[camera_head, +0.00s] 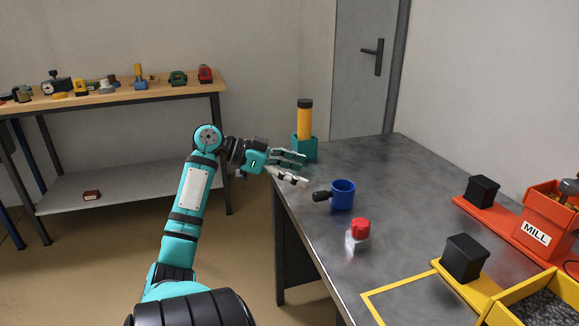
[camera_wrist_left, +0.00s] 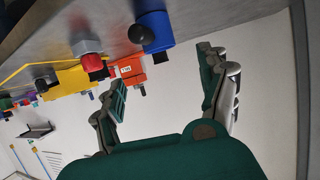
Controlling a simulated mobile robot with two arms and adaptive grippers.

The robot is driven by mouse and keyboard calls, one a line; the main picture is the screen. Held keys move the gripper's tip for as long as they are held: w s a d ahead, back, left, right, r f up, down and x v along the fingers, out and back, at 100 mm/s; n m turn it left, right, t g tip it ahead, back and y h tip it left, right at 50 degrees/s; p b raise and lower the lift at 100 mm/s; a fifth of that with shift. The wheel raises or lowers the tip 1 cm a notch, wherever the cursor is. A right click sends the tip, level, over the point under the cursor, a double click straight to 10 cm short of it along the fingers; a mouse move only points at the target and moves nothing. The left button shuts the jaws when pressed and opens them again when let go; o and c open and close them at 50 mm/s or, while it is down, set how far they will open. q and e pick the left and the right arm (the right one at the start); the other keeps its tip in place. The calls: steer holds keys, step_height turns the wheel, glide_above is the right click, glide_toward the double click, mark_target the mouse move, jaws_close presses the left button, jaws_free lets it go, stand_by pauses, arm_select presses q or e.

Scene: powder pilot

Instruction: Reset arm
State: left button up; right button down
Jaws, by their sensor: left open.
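My left arm comes in from the lower left in the head view, and its gripper (camera_head: 293,168) is at the left edge of the grey table (camera_head: 400,190). The gripper is open and empty. In the left wrist view its two fingers (camera_wrist_left: 165,88) stand wide apart with nothing between them. My right gripper is not in view.
A red-capped jar (camera_head: 358,233) stands in front of the mug. A yellow cylinder in a teal holder (camera_head: 304,148) is behind the gripper. An orange MILL box (camera_head: 537,232), black blocks (camera_head: 463,257) and a yellow tray (camera_head: 500,312) are at right. A wooden bench (camera_head: 120,95) stands at back left.

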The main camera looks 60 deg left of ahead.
arm_select(q)
steer(key=shift+v, duration=1.05)
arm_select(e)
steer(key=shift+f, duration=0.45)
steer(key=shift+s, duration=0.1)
